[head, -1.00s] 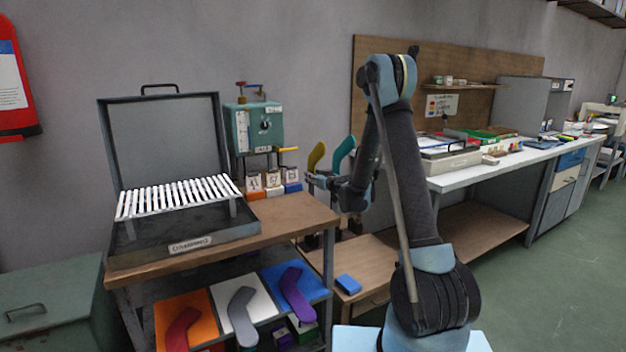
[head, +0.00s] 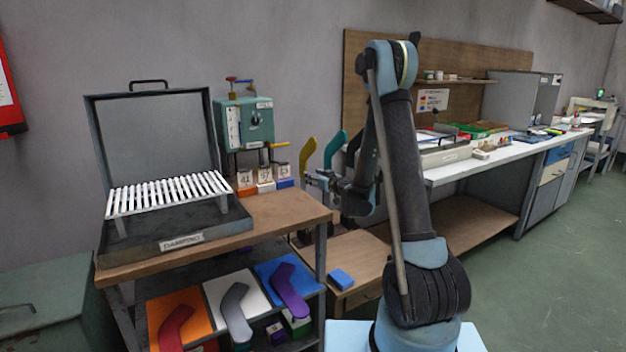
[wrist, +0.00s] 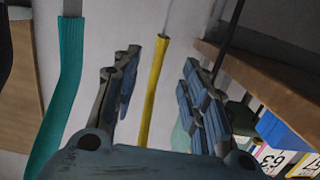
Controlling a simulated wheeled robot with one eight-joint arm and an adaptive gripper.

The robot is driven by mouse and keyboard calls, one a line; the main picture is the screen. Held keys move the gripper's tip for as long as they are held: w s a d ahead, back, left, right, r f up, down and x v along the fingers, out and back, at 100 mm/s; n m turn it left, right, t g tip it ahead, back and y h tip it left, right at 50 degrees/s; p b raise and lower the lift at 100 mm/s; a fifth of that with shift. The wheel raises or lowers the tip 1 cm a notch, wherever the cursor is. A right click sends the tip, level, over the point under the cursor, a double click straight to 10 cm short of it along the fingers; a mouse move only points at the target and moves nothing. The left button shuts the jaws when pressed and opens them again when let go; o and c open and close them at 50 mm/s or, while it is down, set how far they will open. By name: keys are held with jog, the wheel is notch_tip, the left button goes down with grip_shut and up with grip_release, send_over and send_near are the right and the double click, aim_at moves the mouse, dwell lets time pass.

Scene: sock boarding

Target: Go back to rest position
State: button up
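My gripper (head: 316,181) is at the end of my folded arm, right of the wooden bench, in the head view. In the wrist view my gripper (wrist: 160,72) has its two fingers well apart with nothing held between them. A yellow sock-shaped form (head: 306,158) and a teal one (head: 334,148) stand upright behind it. The yellow form (wrist: 153,90) shows beyond the finger gap in the wrist view, and the teal form (wrist: 62,95) is at left. I cannot tell how far they are from the fingers.
An open case with a white slatted rack (head: 168,193) stands on the wooden bench (head: 290,212), beside a green press (head: 243,122) and numbered blocks (head: 265,178). Red, grey and purple sock shapes (head: 290,290) lie on coloured panels below. A blue block (head: 341,279) is on a low table.

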jog(key=s+d+r+g+h, duration=0.1)
jog(key=s+d+r+g, duration=0.25)
jog(key=s, duration=0.55)
jog(key=s+d+r+g+h, duration=0.1)
jog(key=s+d+r+g, duration=0.2)
jog(key=s, duration=0.6)
jog(key=s+d+f+m+g+h, duration=0.1)
jog(key=s+d+f+m+h, duration=0.1)
jog(key=s+d, duration=0.4)
jog(key=s+d+f+m+g+h, duration=0.2)
jog(key=s+d, duration=0.5)
jog(key=s, duration=0.9)
jog(key=s+d+f+m+g+h, duration=0.2)
jog(key=s+d, duration=0.5)
jog(key=s, duration=0.4)
notch_tip(320, 180, down, 3)
jog(key=shift+s+r+m+h, duration=0.2)
jog(key=shift+m+h, duration=0.2)
jog(key=shift+h, duration=0.4)
jog(key=shift+w+f, duration=0.3)
jog(key=shift+w, duration=0.25)
jog(key=shift+c, duration=0.8)
